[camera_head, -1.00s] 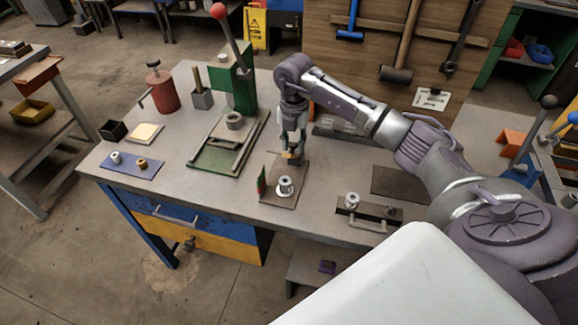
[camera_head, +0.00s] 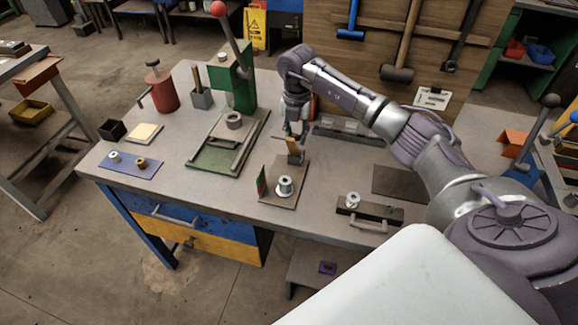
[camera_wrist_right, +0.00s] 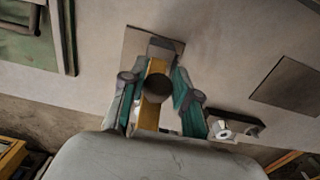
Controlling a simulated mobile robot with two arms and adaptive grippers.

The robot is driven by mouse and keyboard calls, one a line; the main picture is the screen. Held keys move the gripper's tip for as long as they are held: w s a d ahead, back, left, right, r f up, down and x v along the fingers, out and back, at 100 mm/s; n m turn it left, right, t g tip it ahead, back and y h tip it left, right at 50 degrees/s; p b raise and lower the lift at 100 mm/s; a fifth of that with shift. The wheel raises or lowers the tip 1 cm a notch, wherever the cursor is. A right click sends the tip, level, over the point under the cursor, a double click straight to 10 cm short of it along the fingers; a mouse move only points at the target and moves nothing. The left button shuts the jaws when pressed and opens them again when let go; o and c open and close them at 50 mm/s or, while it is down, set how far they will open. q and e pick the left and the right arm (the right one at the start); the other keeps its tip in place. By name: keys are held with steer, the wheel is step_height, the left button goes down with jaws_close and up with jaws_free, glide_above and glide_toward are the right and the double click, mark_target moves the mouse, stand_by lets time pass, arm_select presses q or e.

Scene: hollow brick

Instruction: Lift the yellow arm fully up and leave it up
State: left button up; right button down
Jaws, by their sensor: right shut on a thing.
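The yellow arm (camera_head: 292,146) stands up steeply from a grey block (camera_head: 296,157) at the back of a brown base plate (camera_head: 283,192). My right gripper (camera_head: 293,129) is at its upper end, shut on it. In the right wrist view the yellow arm (camera_wrist_right: 149,114) runs between the two teal-sided fingers of my right gripper (camera_wrist_right: 156,92), with a dark round knob (camera_wrist_right: 158,87) in front of it. The fingers partly hide the arm. My left gripper is not in view.
A silver spool (camera_head: 284,184) and a small red-green panel (camera_head: 262,180) stand on the same plate. A green press (camera_head: 240,80) with a red-knobbed lever is to the left. A dark fixture with a silver part (camera_head: 352,200) is to the right. The bench between is clear.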

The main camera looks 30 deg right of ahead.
steer(key=shift+w+d, duration=0.15)
steer(key=shift+d, duration=0.05)
steer(key=shift+w+d+b, duration=0.25)
steer(key=shift+d+b, duration=0.05)
steer(key=shift+b, duration=0.05)
steer(key=c, duration=0.7)
jaws_free()
steer(key=shift+f, duration=0.1)
steer(key=r+p, duration=0.2)
steer(key=s+a+r+p, duration=0.1)
steer(key=r+p, duration=0.2)
steer(key=s+a+r+p, duration=0.1)
steer(key=r+p, duration=0.1)
steer(key=r, duration=0.1)
steer(key=shift+a+p, duration=0.25)
steer(key=shift+p, duration=0.1)
steer(key=shift+s, duration=0.1)
stand_by(0.4)
